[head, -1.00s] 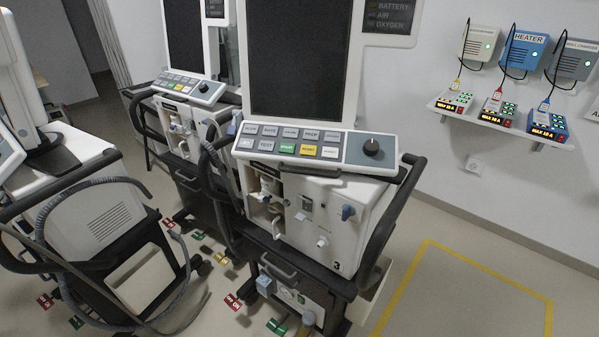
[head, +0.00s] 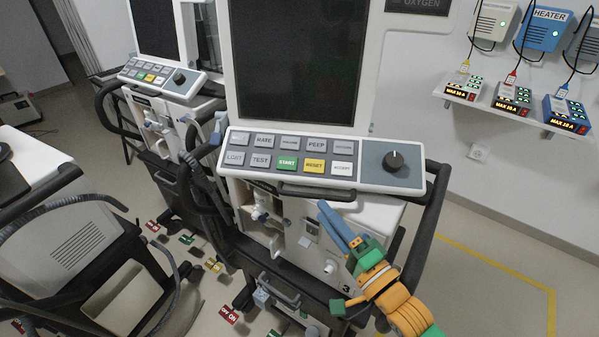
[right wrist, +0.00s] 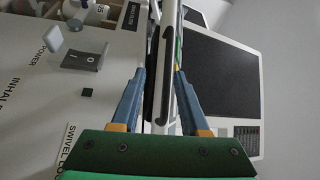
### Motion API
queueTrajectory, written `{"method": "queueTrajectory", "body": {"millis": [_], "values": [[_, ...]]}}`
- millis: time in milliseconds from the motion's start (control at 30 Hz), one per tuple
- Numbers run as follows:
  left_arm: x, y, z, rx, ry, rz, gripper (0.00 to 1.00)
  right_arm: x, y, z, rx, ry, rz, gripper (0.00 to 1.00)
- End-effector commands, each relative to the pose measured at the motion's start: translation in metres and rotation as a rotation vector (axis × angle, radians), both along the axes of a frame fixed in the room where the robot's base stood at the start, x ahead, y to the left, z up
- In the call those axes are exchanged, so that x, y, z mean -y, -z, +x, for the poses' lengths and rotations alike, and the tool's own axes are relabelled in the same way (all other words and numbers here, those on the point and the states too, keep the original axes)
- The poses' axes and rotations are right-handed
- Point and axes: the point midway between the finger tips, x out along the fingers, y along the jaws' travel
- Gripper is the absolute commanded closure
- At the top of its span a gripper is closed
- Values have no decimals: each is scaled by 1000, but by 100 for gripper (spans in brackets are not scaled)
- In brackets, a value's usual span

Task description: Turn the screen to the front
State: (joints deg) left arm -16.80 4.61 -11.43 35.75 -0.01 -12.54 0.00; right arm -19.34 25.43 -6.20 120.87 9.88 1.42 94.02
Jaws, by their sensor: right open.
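The ventilator marked 3 carries a large dark screen (head: 300,60) in a white frame, with a sloped button and knob panel (head: 320,160) under it. A dark handle (head: 317,193) runs along the panel's lower front edge. My right gripper (head: 328,212) is just below and in front of this handle, fingers pointing up towards it. In the right wrist view, its two blue fingers (right wrist: 160,75) are apart, and the dark handle (right wrist: 164,85) and panel edge appear between them; contact cannot be told. The screen (right wrist: 220,80) shows there sideways. My left gripper is not in view.
A second ventilator (head: 165,75) stands close behind on the left, and another white unit (head: 75,245) with a hose stands at the near left. A wall shelf (head: 500,100) holds several small devices. A yellow floor line (head: 500,257) borders clear floor at the right.

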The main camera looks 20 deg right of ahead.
Motion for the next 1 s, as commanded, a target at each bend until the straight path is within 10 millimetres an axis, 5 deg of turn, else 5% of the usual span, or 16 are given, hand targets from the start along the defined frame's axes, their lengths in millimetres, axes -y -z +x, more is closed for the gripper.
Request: {"method": "queueTrajectory", "body": {"millis": [400,767,933,1000], "values": [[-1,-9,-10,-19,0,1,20,-19,-11,57,6,-2,9,55],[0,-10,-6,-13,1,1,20,-22,-11,66,4,-3,8,55],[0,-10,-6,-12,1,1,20,-22,-10,66,3,-3,8,96],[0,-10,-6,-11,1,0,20,-22,-10,66,3,-3,8,100]]}}
